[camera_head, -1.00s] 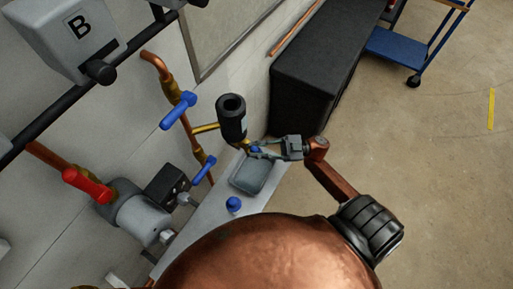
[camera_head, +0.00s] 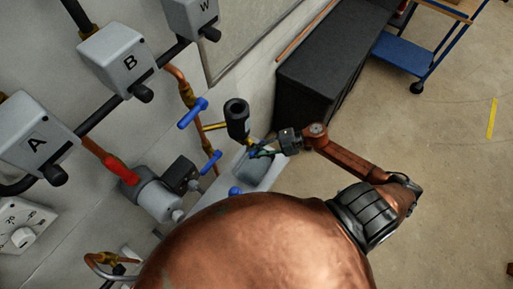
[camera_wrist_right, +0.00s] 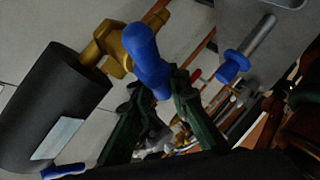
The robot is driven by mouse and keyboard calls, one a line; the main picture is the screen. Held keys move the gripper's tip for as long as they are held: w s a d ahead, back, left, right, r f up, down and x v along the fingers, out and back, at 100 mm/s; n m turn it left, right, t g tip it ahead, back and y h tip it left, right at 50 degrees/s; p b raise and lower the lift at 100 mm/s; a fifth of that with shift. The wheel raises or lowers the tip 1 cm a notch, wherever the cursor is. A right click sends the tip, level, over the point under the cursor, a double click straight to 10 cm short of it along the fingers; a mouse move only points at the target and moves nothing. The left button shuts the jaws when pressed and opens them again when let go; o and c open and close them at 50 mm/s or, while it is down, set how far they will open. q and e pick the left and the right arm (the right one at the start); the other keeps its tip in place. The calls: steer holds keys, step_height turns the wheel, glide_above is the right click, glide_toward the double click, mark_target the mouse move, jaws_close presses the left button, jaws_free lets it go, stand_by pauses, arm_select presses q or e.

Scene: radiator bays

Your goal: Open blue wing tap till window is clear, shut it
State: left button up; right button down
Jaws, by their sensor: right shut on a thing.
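My right gripper (camera_head: 262,153) is at the lower end of a black cylinder (camera_head: 237,118) on a brass pipe by the wall. The wrist view shows the blue wing tap (camera_wrist_right: 148,62) on a brass body (camera_wrist_right: 113,48), with its lower end between the fingertips. The gripper is shut on this tap. In the head view the tap (camera_head: 253,147) is small and partly covered by the gripper. The black cylinder in the wrist view (camera_wrist_right: 62,95) carries a pale blue-grey panel (camera_wrist_right: 58,138), perhaps the window; I cannot tell whether it is clear. My left gripper is not in view.
A grey tray (camera_head: 250,174) sits below the tap on a pale ledge. Blue levers (camera_head: 193,113) (camera_head: 210,163), a blue knob (camera_head: 235,190) and a red lever (camera_head: 121,170) are nearby. A black chest (camera_head: 330,60) stands behind.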

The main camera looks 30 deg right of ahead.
steer(key=shift+r+n+h+p, duration=0.1)
steer(key=shift+n+h+p, duration=0.5)
steer(key=shift+p, duration=0.55)
steer(key=shift+f+h+p, duration=0.3)
steer(key=shift+h+p, duration=0.1)
steer(key=shift+p, duration=0.15)
steer(key=c, duration=1.8)
jaws_free()
steer(key=shift+f, duration=0.1)
steer(key=shift+c, duration=0.2)
steer(key=v, duration=1.2)
